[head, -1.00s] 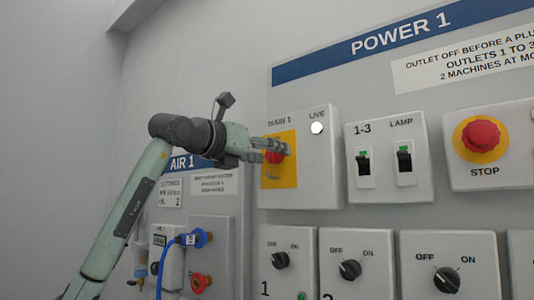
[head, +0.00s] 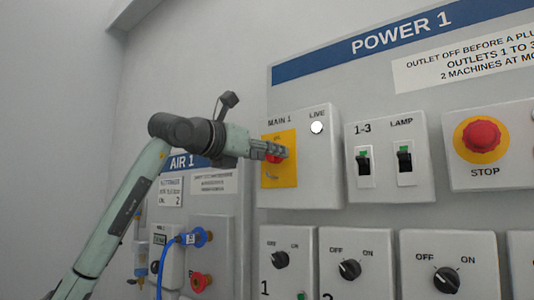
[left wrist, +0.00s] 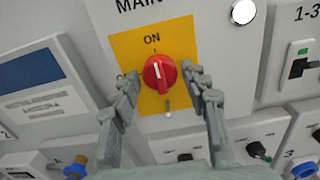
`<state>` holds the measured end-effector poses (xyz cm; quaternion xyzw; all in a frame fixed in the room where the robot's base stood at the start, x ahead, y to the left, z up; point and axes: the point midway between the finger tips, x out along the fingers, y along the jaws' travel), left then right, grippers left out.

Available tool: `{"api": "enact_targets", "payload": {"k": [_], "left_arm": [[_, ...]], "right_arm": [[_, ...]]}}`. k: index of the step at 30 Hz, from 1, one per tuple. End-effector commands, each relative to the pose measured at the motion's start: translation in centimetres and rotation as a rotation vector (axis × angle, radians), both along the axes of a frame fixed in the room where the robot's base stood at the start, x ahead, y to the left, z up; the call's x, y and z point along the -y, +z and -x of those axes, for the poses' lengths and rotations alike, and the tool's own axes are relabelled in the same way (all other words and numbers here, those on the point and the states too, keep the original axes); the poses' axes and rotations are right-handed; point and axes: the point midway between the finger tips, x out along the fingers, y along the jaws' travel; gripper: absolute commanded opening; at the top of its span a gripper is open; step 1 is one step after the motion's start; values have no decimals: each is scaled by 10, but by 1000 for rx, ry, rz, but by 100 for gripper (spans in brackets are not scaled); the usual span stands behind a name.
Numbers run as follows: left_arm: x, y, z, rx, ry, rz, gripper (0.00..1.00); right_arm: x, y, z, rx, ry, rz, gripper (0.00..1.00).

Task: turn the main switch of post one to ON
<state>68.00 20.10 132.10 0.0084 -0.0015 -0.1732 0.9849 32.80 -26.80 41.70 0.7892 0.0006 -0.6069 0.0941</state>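The main switch is a red rotary knob (left wrist: 159,73) on a yellow plate (left wrist: 124,46) under the label MAIN 1. In the left wrist view, its white pointer line stands nearly upright, leaning slightly left, with ON printed above it. In the head view, the knob (head: 272,158) is partly hidden by my left gripper (head: 284,151). The left wrist view shows my left gripper (left wrist: 161,76) open, one finger on each side of the knob, with a small gap seeming to show on both sides. My right gripper is not in view.
The white LIVE lamp (head: 316,127) is right of the knob. The 1-3 and LAMP switch box (head: 388,190) and red STOP button (head: 482,136) are farther right. Rotary outlet switches (head: 349,270) sit below. The AIR 1 panel (head: 226,225) with a blue hose is at lower left.

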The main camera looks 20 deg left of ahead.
Motion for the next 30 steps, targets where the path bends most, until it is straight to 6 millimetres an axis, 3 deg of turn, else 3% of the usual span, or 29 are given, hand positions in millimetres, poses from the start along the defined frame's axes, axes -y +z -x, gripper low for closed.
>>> {"api": "enact_targets", "payload": {"k": [10, 14, 24, 30], "left_arm": [[0, 0, 1, -1, 0, 2, 56], [-4, 1, 10, 1, 0, 1, 56], [-28, 0, 74, 1, 2, -1, 56], [-38, 0, 103, 0, 1, 1, 56]], "right_arm": [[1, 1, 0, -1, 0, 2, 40], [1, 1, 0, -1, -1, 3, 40], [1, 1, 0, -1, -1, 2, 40], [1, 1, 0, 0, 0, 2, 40]]}}
